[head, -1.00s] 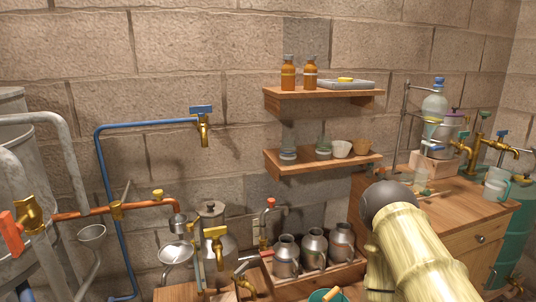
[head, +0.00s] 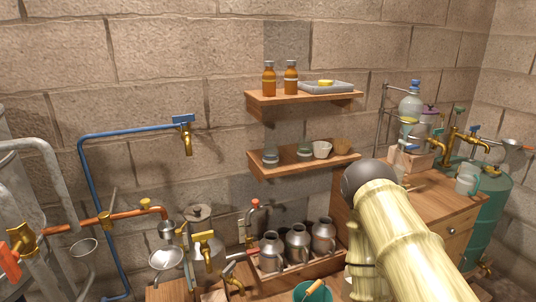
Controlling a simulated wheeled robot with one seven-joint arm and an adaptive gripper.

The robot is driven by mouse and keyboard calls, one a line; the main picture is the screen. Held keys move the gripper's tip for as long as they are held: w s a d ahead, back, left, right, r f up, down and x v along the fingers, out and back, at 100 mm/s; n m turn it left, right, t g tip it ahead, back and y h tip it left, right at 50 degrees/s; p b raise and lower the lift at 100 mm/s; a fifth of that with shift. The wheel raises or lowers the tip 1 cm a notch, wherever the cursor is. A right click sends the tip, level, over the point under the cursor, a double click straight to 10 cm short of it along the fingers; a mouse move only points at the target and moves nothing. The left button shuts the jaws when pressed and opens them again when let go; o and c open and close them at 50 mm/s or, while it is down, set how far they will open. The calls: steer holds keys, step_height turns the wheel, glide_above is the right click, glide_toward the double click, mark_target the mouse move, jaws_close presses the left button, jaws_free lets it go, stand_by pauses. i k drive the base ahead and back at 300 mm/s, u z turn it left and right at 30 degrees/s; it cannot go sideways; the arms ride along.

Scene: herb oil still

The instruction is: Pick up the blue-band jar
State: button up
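Two small clear glass jars stand on the lower wall shelf (head: 292,166) in the head view. The left glass jar (head: 271,157) has a bluish-grey tone low on its side. The right glass jar (head: 304,150) looks greener. They are too small to tell for sure which has the blue band. My arm, pale with a dark round joint, rises at the lower right, in front of the cabinet. My gripper is not in view.
A white cup (head: 322,150) and a brown cup (head: 341,146) share the lower shelf. Two amber bottles and a grey tray (head: 327,88) sit on the upper shelf (head: 300,97). Metal cans (head: 298,242) stand below. Glassware and taps crowd the wooden cabinet (head: 450,205) at right.

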mark_target(270, 159)
steer(key=z, duration=1.25)
steer(key=i, duration=0.45)
steer(key=u, duration=2.3)
